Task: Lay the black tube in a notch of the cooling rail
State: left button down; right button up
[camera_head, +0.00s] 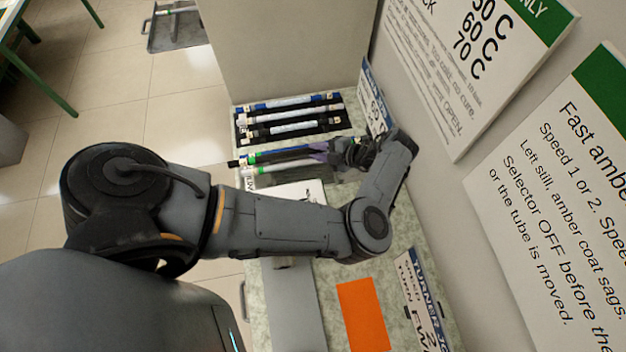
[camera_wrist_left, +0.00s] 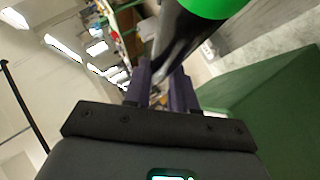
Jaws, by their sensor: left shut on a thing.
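My left gripper (camera_head: 328,152) is shut on the black tube (camera_wrist_left: 178,42), which has a bright green band (camera_wrist_left: 215,6). Its two purple fingers clasp the tube in the left wrist view. In the head view the tube (camera_head: 272,156) lies crosswise, its banded end pointing left; the gripper and wrist cover its right end. A dark rack (camera_head: 238,128) with several black, blue and white-labelled rods lies just beyond it. I cannot tell whether this is the cooling rail, or whether the held tube touches anything below. My right gripper is not in view.
A pale speckled bench (camera_head: 405,225) runs along a wall with signs (camera_head: 545,180). An orange sheet (camera_head: 363,314) and a grey plate (camera_head: 296,315) lie nearer. A tall beige panel (camera_head: 285,45) stands beyond the rack. A large green surface (camera_wrist_left: 262,112) is close in the left wrist view.

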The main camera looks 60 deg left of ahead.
pick_arm(q)
jog(key=f+b, duration=0.2)
jog(key=f, duration=0.2)
jog(key=f+b, duration=0.3)
jog(key=f, duration=0.2)
jog(key=f+b, duration=0.3)
jog(key=f, duration=0.2)
jog(key=shift+d, duration=0.25)
jog(key=shift+f+b, duration=0.85)
jog(key=shift+f, duration=1.05)
jog(key=shift+w, duration=0.1)
jog(key=shift+f, duration=0.1)
jog(key=c, duration=0.9)
grip_release()
